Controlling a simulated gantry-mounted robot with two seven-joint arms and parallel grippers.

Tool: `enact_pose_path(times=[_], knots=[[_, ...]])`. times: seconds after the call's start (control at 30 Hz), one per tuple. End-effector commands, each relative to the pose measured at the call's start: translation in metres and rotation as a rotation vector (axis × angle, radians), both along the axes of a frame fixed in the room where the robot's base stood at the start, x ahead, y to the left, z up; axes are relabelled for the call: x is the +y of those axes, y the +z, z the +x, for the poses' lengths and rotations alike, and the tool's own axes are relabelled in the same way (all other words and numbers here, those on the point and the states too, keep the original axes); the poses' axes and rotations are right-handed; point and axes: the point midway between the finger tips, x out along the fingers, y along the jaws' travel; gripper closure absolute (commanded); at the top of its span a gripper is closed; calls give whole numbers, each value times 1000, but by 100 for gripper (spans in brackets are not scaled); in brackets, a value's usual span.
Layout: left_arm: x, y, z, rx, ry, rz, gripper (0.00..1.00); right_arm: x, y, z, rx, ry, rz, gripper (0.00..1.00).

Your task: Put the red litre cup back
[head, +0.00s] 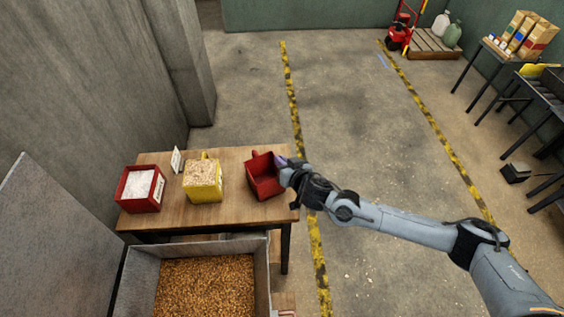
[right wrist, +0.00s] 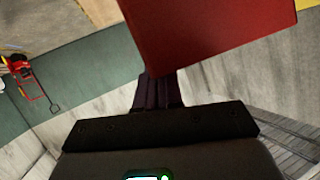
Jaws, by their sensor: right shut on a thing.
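The red litre cup (head: 265,178) is at the right end of the wooden table (head: 235,212) in the head view, slightly tilted, its dark inside showing. I cannot tell whether its base touches the table. My right gripper (head: 286,167) is at the cup's right side, shut on it. In the right wrist view the red cup (right wrist: 210,35) fills the top, and the dark fingers (right wrist: 163,91) meet its lower edge. The fingertips are hidden by the cup. My left gripper is in neither view.
A yellow box of grain (head: 203,180) and a red box of white contents (head: 141,188) stand on the table, with a small white card (head: 177,161) behind. A metal bin (head: 262,285) of brown grain is in front. Open floor lies to the right.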

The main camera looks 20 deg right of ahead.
Motion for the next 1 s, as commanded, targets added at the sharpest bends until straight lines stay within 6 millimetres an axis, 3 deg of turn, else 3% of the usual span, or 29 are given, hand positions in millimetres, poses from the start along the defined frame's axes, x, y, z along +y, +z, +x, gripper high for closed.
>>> enact_pose_path(times=[0.23,0.43,0.77,1.0], knots=[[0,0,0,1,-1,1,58,0,0,0,-1,0,2,100],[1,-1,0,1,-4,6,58,0,-1,0,0,0,1,68],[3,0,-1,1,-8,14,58,0,1,0,0,0,0,68],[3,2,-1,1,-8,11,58,-3,9,-23,1,0,1,68]])
